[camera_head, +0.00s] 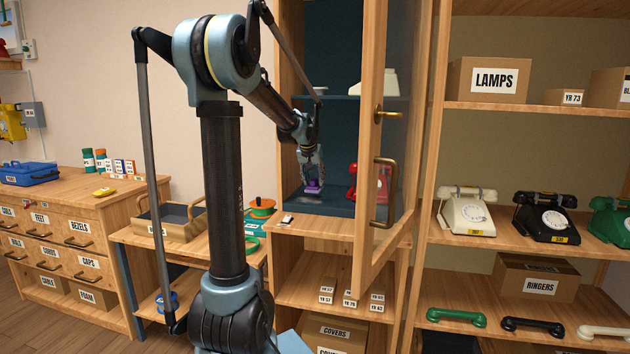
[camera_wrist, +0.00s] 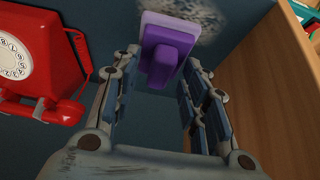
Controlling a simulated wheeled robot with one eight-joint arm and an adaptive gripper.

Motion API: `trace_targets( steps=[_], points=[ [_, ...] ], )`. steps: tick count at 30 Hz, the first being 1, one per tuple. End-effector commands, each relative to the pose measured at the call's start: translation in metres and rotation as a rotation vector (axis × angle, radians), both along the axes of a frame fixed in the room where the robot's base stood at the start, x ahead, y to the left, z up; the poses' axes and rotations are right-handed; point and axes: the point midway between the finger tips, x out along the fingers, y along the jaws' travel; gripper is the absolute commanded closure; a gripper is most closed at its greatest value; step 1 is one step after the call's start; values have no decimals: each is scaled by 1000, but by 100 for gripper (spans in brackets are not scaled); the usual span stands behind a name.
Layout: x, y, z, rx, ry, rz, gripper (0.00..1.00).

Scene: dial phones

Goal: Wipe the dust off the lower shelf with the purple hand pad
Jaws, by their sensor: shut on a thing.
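The purple hand pad (camera_wrist: 168,50) is between the fingers of my gripper (camera_wrist: 160,85) in the wrist view, with its pale lilac base turned away from the palm. In the head view, my gripper (camera_head: 313,176) reaches into the open cabinet and holds the purple pad (camera_head: 314,186) low over the lower shelf (camera_head: 335,205). A grey, speckled dust patch (camera_wrist: 204,20) lies on the dark blue shelf beside and behind the pad in the wrist view. The pad hides part of it. I cannot tell whether the pad touches the shelf.
A red dial phone (camera_wrist: 35,60) stands on the same shelf, close to the left finger in the wrist view; it also shows in the head view (camera_head: 354,182). A wooden cabinet wall (camera_wrist: 270,85) is close on the other side. The open cabinet door (camera_head: 376,130) stands right of my arm.

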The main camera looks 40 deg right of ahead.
Motion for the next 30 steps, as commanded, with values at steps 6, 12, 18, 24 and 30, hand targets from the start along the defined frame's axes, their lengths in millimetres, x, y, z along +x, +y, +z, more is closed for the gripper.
trace_targets(
  steps=[6,12,18,24,30],
  points=[
    [10,8,1,0,0,3,78],
    [21,18,1,0,0,2,78],
    [27,23,2,0,0,1,78],
    [33,28,2,0,0,1,78],
    [44,37,3,0,0,2,78]
  ],
)
